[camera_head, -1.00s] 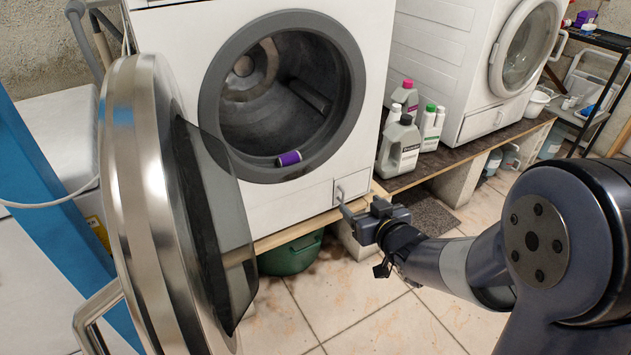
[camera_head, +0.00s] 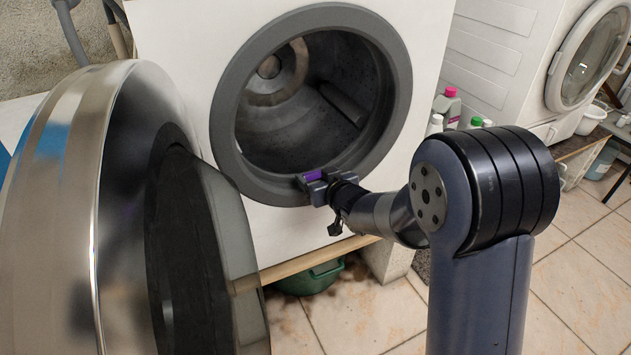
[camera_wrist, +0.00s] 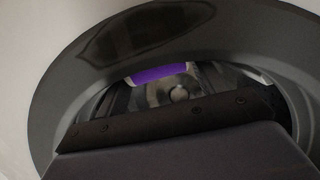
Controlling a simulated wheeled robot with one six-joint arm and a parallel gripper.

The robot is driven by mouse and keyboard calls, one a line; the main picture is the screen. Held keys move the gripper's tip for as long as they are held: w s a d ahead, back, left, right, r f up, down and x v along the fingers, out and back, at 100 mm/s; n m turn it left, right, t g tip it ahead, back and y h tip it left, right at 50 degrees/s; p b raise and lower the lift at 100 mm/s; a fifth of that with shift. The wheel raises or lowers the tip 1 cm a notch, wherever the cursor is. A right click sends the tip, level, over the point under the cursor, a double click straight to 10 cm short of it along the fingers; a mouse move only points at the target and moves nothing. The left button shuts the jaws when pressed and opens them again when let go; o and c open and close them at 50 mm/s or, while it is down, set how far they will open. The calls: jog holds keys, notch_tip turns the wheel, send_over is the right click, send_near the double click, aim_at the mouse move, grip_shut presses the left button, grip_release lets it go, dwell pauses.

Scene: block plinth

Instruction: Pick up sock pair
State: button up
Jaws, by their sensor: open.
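The sock pair (camera_head: 314,175) is a small purple roll lying on the lower front lip of the open washing machine drum (camera_head: 290,110). In the wrist view the purple roll (camera_wrist: 160,73) shows above the dark gripper body, with a pale end. My gripper (camera_head: 312,184) is open at the lower rim of the door opening, right in front of the roll. It partly hides the roll in the head view. I cannot tell whether the fingers touch it.
The open round door (camera_head: 90,220) fills the left side of the head view. Bottles (camera_head: 447,107) and a second washing machine (camera_head: 520,50) stand to the right. A green basin (camera_head: 307,278) is below on the tiled floor.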

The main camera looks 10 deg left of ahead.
jog(key=shift+c, duration=0.5)
jog(key=c, duration=0.5)
jog(key=shift+c, duration=0.2)
